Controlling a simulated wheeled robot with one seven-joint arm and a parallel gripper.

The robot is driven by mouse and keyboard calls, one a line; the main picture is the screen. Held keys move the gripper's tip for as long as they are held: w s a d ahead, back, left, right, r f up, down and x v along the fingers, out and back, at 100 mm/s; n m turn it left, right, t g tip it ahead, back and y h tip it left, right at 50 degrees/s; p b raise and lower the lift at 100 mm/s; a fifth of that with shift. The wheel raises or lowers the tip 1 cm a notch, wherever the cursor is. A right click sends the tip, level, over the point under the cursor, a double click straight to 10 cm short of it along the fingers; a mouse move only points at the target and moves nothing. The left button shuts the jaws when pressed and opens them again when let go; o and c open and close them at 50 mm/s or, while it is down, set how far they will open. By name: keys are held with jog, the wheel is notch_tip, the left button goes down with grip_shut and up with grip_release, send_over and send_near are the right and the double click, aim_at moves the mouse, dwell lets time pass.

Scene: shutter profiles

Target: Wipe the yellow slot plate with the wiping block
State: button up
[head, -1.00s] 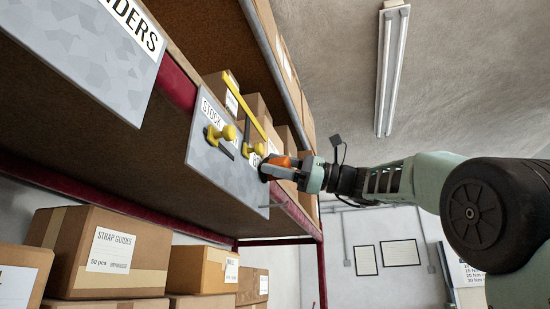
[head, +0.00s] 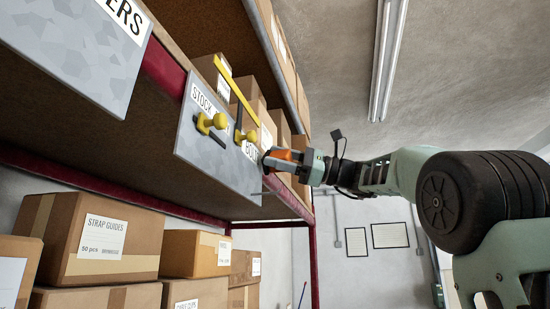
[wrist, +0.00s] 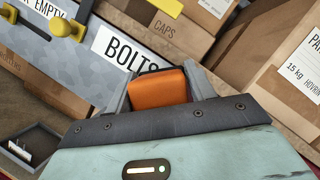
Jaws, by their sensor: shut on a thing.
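My gripper (head: 287,158) is shut on the orange wiping block (head: 279,152), just right of the grey signboard on the shelf edge. In the wrist view the block (wrist: 158,88) sits between the two grey fingers, in front of the BOLTS label. One also shows in the wrist view (wrist: 66,27). I cannot tell which yellow part is the slot plate. The block appears apart from both; its contact with the board is unclear.
The grey signboard (head: 190,150) hangs on the red-edged shelf. A yellow strip (head: 223,75) slants in front of cartons above it. Cartons (head: 100,240) fill the lower shelf. Room to the right of the shelf is open.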

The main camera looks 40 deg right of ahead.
aim_at(289, 152)
jog(key=shift+s+d, duration=0.75)
jog(key=shift+s, duration=0.25)
jog(key=shift+s+d, duration=0.75)
jog(key=shift+s, duration=0.2)
jog(key=shift+s+d, duration=0.9)
jog(key=shift+s, duration=0.25)
